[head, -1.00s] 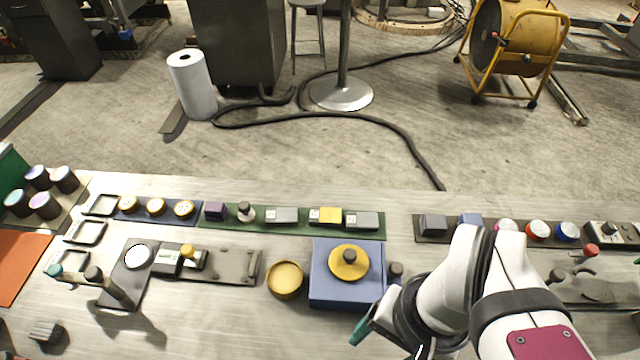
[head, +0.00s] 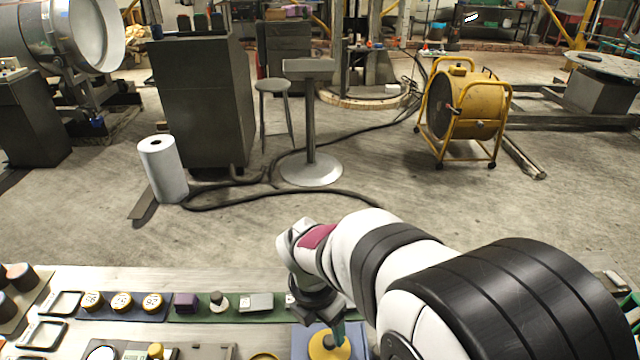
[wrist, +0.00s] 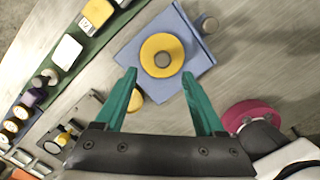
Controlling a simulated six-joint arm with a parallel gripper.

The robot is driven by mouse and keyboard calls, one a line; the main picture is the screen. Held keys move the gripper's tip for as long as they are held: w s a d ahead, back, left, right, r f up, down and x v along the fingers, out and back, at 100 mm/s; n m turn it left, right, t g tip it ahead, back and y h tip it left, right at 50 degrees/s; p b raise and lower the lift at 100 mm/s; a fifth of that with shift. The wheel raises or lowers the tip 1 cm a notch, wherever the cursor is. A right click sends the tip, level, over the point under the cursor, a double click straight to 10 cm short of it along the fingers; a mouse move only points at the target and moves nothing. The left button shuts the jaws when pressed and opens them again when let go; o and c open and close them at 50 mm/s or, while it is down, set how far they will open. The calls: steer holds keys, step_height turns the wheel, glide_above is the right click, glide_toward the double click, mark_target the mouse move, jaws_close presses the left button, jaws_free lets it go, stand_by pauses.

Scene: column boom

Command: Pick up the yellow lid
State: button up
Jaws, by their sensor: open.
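The yellow lid (wrist: 176,46) is a round disc with a dark knob (wrist: 162,59) at its centre. It lies on the blue block (wrist: 199,64). In the head view the lid (head: 322,345) shows low in the picture, partly covered by my gripper. My gripper (wrist: 160,98) is open and empty, with its two green fingers apart. In the wrist view the lid appears beyond and between the fingertips, with no contact visible. A round yellow piece (wrist: 135,100) beside the blue block is partly hidden by the left finger.
A dark round peg (wrist: 206,23) stands by a corner of the blue block. A green strip (head: 240,314) with several small parts runs behind it. A blue strip (head: 138,313) holds yellow round pieces. Bare table shows right of the block in the wrist view.

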mark_target(330, 339)
steer(key=f, duration=0.2)
steer(key=d+f, duration=0.1)
steer(key=f, duration=0.4)
steer(key=shift+w+d+f, duration=0.15)
steer(key=shift+w, duration=0.15)
jaws_close()
